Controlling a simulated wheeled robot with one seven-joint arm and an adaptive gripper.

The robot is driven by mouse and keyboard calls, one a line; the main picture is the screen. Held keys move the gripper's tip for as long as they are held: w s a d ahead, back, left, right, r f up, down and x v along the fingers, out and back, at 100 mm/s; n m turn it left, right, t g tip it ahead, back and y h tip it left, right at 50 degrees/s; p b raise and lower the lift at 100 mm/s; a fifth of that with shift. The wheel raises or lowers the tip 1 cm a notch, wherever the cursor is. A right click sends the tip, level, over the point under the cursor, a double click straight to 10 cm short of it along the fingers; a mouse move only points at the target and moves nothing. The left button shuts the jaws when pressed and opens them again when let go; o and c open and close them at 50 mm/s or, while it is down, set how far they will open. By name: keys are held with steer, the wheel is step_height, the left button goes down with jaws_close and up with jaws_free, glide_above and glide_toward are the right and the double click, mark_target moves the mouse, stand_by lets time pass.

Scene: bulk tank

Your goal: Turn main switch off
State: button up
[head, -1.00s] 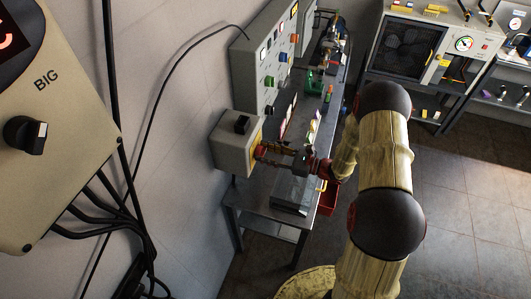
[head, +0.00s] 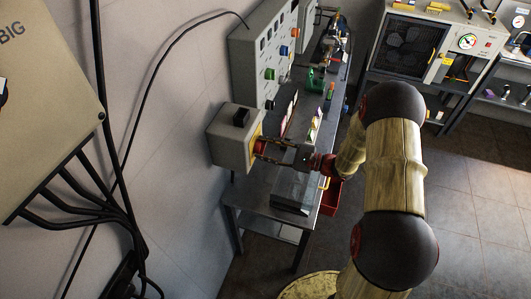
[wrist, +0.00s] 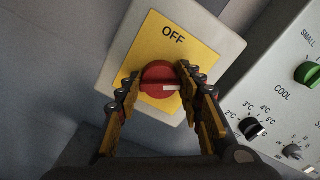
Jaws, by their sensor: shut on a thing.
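The main switch is a red round knob (wrist: 158,76) on a yellow plate (wrist: 150,45) marked OFF above it. A white mark on the knob points to the right in the wrist view, not at the word OFF. In the head view its grey box (head: 226,140) sits on the wall side of the bench. My gripper (wrist: 159,82) is shut on the knob, one finger at each side. In the head view my gripper (head: 264,147) reaches the box from the right, and the fingers partly hide the knob.
A grey control panel (head: 262,75) with coloured knobs stands just behind the box; its green knob (wrist: 308,72) shows close by on the right. A metal bench (head: 245,195) runs below. A cream box (head: 45,100) with cables is at the left. The floor at right is clear.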

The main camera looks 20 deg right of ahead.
steer(key=n+b, duration=0.3)
steer(key=b, duration=0.1)
steer(key=n+b, duration=0.8)
steer(key=b, duration=0.1)
steer(key=shift+s+a+f, duration=0.1)
steer(key=shift+s+f, duration=0.05)
steer(key=shift+f, duration=0.2)
steer(key=o, duration=1.2)
steer(key=shift+r, duration=0.1)
steer(key=shift+c, duration=0.2)
